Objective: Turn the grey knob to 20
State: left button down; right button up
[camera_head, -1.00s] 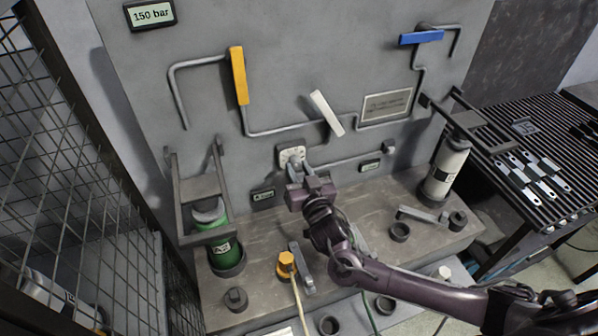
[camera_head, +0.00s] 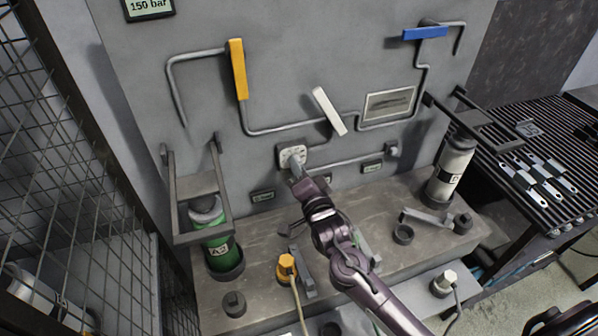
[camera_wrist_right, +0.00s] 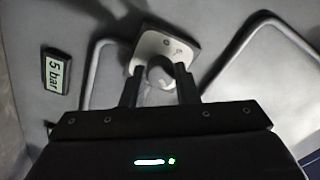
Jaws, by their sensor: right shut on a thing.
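The grey knob (camera_wrist_right: 160,73) sits on a pale dial plate (camera_wrist_right: 150,45) on the grey wall panel. In the head view the plate (camera_head: 286,155) shows low on the panel's middle, with the knob (camera_head: 297,164) sticking out from it. My right gripper (camera_head: 304,183) reaches up to it from below right. In the wrist view my right gripper (camera_wrist_right: 160,88) has one finger on each side of the knob and is shut on it. The plate's marks are too small and blurred to read, so the knob's setting cannot be told. My left gripper is out of view.
A yellow lever (camera_head: 238,70), a white lever (camera_head: 329,111) and a blue lever (camera_head: 425,33) are on the panel's pipes. A green cylinder (camera_head: 220,250) and a grey cylinder (camera_head: 447,170) stand on the ledge. A "5 bar" label (camera_wrist_right: 57,73) is left of the plate.

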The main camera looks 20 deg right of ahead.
jog(key=m, duration=0.3)
jog(key=shift+m, duration=0.3)
dwell(0.3)
jog(key=o, duration=1)
jog(key=s+b, duration=0.1)
jog(key=s, duration=0.3)
jog(key=s+b, duration=0.1)
jog(key=s, duration=0.3)
jog(key=shift+d, duration=0.2)
